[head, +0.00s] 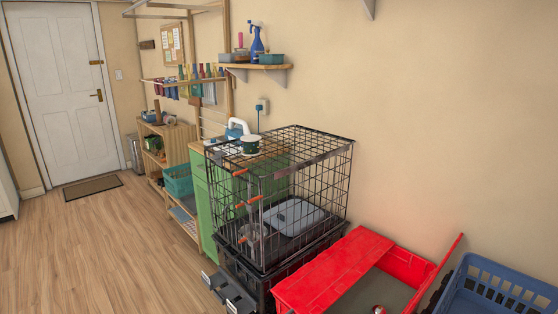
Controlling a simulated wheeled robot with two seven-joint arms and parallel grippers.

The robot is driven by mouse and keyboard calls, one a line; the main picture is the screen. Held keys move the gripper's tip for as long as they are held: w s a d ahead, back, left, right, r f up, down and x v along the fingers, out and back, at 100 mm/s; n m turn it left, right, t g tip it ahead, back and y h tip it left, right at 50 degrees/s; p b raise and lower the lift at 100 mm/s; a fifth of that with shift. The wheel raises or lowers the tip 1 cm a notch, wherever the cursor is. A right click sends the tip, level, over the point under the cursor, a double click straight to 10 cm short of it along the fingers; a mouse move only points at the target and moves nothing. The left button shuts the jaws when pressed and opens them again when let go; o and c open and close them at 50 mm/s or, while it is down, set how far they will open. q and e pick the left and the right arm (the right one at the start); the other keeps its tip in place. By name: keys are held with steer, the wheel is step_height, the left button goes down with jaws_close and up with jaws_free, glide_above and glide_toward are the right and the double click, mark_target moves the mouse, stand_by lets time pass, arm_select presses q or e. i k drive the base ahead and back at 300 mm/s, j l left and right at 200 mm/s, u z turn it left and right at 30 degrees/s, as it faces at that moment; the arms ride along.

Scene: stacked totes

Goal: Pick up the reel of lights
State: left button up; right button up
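I cannot make out a reel of lights for certain. A small round dark green and white thing (250,145) sits on top of the black wire cage (318,150), near its back left; its shape is somewhat like a spool. Another small, shiny, red and pale thing (379,309) lies in the open red tote (335,262), cut off by the bottom edge of the view.
The cage stands on a black tote (297,262), with dark grey parts (230,292) jutting out at its lower left. A blue basket (505,278) is at right. Shelves and a green cabinet (203,205) line the wall. The wooden floor (95,250) is clear at left.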

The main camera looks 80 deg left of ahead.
mark_target(250, 142)
steer(key=u, duration=2.7)
